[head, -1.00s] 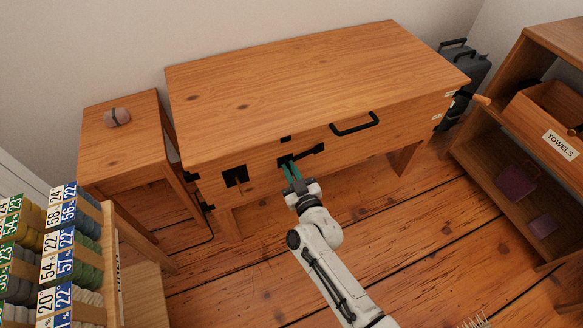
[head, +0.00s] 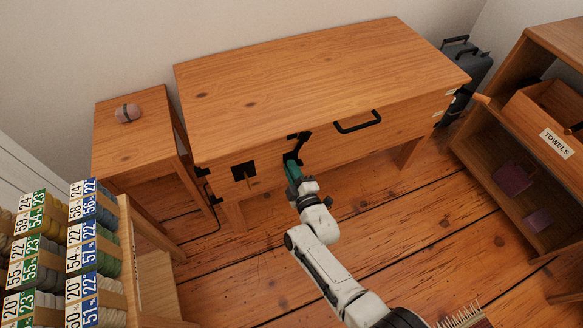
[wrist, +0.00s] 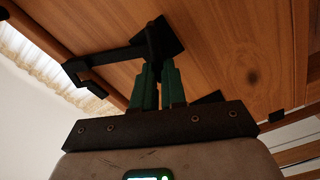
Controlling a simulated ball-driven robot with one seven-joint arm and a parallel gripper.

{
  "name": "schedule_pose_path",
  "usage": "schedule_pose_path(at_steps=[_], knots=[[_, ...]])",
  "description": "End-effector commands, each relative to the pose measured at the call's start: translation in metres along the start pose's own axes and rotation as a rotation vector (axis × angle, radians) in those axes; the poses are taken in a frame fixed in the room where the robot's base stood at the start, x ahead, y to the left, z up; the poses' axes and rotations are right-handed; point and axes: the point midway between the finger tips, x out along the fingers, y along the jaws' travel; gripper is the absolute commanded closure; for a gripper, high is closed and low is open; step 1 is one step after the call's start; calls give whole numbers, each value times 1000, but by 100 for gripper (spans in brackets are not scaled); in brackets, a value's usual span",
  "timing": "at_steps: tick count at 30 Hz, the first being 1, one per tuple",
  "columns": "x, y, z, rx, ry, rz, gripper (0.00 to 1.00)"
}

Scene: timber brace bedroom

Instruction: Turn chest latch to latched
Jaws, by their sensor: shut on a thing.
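The wooden chest (head: 300,85) stands against the wall, lid down. Its black chest latch (head: 303,137) is on the front panel, below the lid's front edge. The latch bar now points steeply up toward that edge. In the wrist view the latch (wrist: 115,53) shows a dark plate and a bar reaching left to a hooked end. My gripper (head: 291,162) reaches the latch from the front. In the wrist view its green fingers (wrist: 160,82) are shut on the latch at its pivot end. The fingers hide part of the pivot.
A black handle (head: 358,122) is right of the latch, and a black square fitting (head: 243,172) is left of it. A side table (head: 135,140), a spool rack (head: 95,250) and a shelf unit with a towels drawer (head: 545,125) flank the chest. Open floor lies in front.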

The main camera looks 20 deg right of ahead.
Motion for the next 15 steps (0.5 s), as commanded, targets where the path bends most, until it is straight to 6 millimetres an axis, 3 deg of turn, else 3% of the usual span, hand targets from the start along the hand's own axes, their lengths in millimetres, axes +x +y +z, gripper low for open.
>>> schedule_pose_path(at_steps=[15], knots=[[0,-7,4,-359,1,-3,100]])
